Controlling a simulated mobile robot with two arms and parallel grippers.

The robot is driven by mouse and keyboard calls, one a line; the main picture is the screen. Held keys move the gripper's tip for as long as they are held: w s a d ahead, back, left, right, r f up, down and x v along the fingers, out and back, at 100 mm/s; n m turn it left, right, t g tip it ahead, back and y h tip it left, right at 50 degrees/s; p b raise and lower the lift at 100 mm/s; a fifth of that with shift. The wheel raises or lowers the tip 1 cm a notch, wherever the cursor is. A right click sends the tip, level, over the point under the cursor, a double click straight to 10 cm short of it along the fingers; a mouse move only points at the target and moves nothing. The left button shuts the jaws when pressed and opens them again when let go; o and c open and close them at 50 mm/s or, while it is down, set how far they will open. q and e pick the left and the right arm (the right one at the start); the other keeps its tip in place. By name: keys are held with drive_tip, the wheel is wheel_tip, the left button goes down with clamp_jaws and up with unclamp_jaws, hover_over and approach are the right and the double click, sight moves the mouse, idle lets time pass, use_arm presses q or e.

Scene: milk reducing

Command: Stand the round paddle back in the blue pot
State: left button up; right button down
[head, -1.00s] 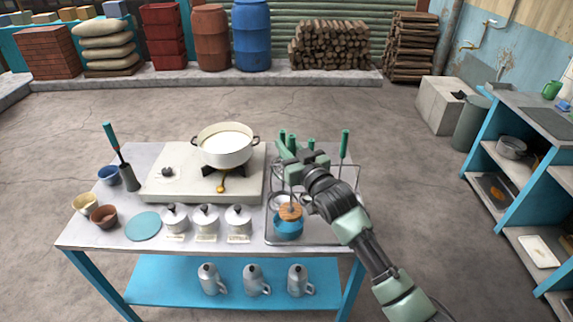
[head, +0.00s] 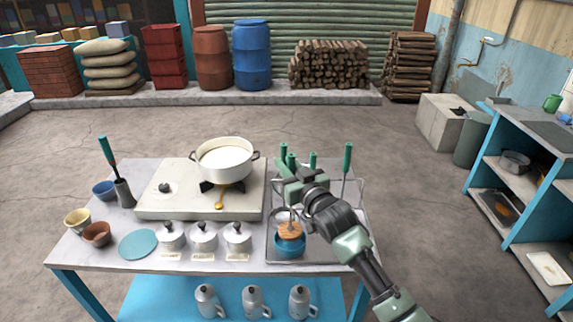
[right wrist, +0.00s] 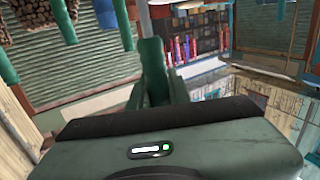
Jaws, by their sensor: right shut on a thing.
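The round paddle has a flat brown disc (head: 291,231) at its lower end and a thin shaft rising from it. The disc is at the mouth of the blue pot (head: 289,246), overlapping its rim; I cannot tell whether it rests inside or hangs just above. My right gripper (head: 296,182) is shut on the paddle's upper part, above the pot. My left gripper is not in view.
A metal tray (head: 345,258) holds the pot, with several green-handled tools (head: 347,160) upright behind. Left are a white pot (head: 224,160) on the stove (head: 160,205), lidded canisters (head: 204,237), a teal disc (head: 138,244) and cups (head: 97,233). The tray's right front is clear.

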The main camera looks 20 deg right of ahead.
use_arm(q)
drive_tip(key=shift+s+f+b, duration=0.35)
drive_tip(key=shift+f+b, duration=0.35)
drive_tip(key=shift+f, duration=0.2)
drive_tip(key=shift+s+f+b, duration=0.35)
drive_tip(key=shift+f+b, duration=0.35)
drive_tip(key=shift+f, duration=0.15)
use_arm(e)
drive_tip(key=shift+f, duration=2.6)
drive_tip(key=c, duration=1.2)
unclamp_jaws()
drive_tip(key=shift+c, duration=0.2)
drive_tip(key=shift+f, duration=0.1)
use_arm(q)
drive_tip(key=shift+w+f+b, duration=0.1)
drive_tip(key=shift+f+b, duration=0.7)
use_arm(e)
drive_tip(key=s+d, duration=0.1)
drive_tip(key=s, duration=0.6)
drive_tip(key=shift+s+d, duration=0.15)
drive_tip(key=shift+s, duration=0.2)
